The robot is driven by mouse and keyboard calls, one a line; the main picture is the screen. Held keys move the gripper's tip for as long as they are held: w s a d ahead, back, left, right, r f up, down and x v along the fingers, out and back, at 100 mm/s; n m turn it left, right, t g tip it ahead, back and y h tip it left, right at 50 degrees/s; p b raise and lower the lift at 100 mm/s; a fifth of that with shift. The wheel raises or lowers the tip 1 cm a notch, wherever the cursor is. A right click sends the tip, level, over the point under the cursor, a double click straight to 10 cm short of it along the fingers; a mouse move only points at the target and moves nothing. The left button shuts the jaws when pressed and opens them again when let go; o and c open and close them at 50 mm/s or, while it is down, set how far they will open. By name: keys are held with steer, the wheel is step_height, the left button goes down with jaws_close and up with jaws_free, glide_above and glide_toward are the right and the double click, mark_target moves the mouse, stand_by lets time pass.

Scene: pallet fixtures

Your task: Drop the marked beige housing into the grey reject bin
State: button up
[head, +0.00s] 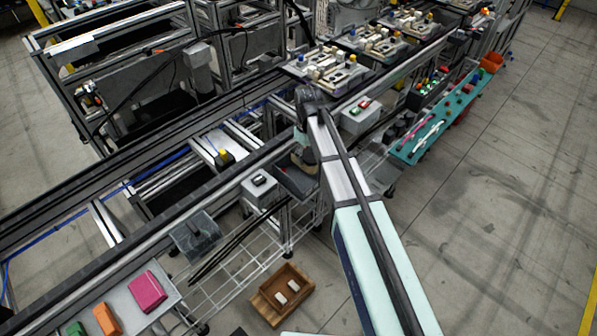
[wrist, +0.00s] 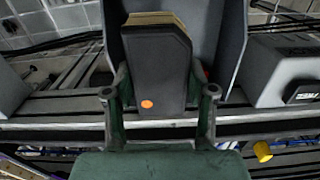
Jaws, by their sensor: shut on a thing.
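The marked housing (wrist: 150,75) is between my gripper's fingers (wrist: 160,82) in the wrist view. It looks dark on the near face, with a beige top edge and an orange dot low on that face. My gripper is shut on it. A grey bin (wrist: 215,35) shows right behind the housing in the wrist view. In the head view, a dark grey bin (head: 297,184) sits beside the rail, just below my gripper (head: 303,145). My arm hides part of this area, and the housing is hard to make out there. I cannot tell whether the housing touches the bin.
Another grey box (head: 361,114) stands to the right. A wooden crate (head: 281,293) with white pieces is on the floor. A conveyor rail runs behind.

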steer(key=o, duration=1.4)
step_height(320, 180, up, 12)
steer(key=shift+r, duration=0.1)
